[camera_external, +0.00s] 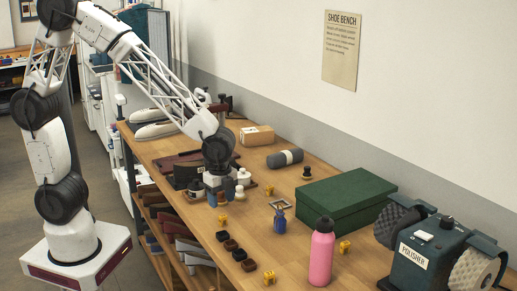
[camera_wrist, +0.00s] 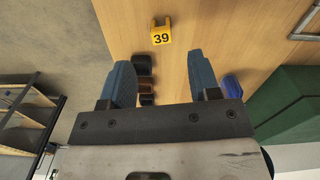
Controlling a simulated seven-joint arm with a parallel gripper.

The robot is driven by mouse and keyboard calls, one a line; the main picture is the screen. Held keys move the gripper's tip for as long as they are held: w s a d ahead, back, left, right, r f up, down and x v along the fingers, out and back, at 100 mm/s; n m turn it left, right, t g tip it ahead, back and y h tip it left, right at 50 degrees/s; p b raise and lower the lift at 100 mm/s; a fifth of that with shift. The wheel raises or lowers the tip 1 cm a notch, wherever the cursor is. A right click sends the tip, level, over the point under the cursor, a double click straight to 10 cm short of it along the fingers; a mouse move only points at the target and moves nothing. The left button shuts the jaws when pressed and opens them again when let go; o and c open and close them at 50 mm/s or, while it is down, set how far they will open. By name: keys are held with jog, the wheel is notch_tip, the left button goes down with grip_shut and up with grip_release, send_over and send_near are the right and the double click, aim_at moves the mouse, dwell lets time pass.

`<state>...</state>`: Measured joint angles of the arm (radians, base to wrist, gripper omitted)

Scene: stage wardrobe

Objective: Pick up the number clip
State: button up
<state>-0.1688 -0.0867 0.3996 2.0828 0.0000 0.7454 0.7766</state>
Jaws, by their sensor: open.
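A yellow number clip (camera_wrist: 161,36) marked 39 lies on the wooden bench top in the wrist view, ahead of the fingers and roughly centred between them. It seems to be the yellow clip (camera_external: 223,219) just in front of my gripper in the external view. My gripper (camera_wrist: 163,78) is open, its two blue fingers apart with nothing held between them.
Several dark brown blocks (camera_external: 231,244) stand near the bench's front edge. Other yellow clips (camera_external: 345,247) are scattered about. A polisher (camera_external: 430,260) stands at far right.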

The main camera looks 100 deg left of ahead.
aim_at(223, 216)
jog(key=shift+f, duration=1.25)
jog(key=shift+f, duration=0.15)
jog(key=shift+f, duration=2.5)
jog(key=shift+c, duration=0.3)
jog(key=c, duration=0.9)
jog(key=shift+r, duration=0.15)
